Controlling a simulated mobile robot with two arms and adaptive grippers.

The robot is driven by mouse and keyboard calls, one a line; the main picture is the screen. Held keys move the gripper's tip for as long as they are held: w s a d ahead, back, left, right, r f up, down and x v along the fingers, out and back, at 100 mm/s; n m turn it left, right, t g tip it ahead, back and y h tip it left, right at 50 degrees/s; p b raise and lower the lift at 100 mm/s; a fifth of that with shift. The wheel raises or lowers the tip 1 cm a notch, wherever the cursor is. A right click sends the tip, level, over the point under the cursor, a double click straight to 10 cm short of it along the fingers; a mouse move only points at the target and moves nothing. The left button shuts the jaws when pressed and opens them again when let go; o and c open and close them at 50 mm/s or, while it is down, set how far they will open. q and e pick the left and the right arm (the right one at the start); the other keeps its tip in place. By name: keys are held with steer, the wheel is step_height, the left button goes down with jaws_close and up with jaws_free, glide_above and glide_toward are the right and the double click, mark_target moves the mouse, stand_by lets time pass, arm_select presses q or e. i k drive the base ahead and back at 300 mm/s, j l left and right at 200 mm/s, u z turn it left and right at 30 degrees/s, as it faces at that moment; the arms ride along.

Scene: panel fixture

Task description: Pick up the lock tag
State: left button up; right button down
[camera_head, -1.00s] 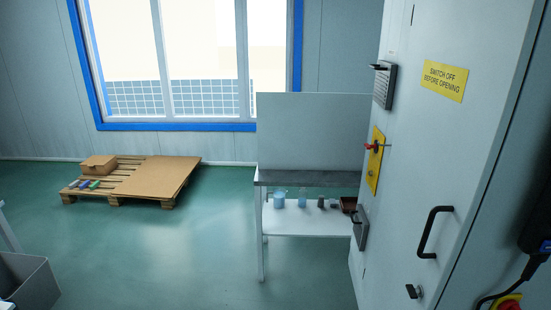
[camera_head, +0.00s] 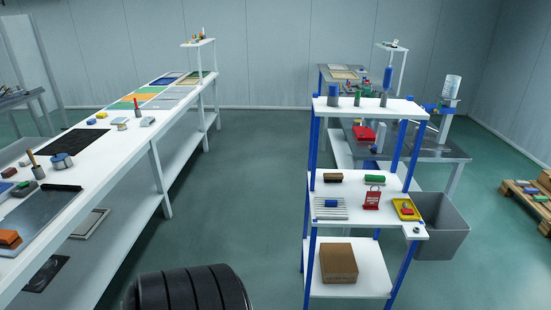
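A red tag with pale markings and a loop at its top, which looks like the lock tag (camera_head: 371,200), stands on the middle shelf of a white rack with blue posts (camera_head: 345,215). It is between a striped pale mat (camera_head: 328,213) with a blue block and a yellow tray (camera_head: 406,210) with a red item in it. Neither of my grippers is in view.
A brown box (camera_head: 338,263) is on the rack's low shelf; a grey bin (camera_head: 440,228) stands right of the rack. A long white bench (camera_head: 135,160) with many items runs along the left. Green floor (camera_head: 250,170) is clear between them. A pallet (camera_head: 525,205) lies far right.

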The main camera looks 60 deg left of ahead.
mark_target(372, 198)
steer(key=u, duration=1.4)
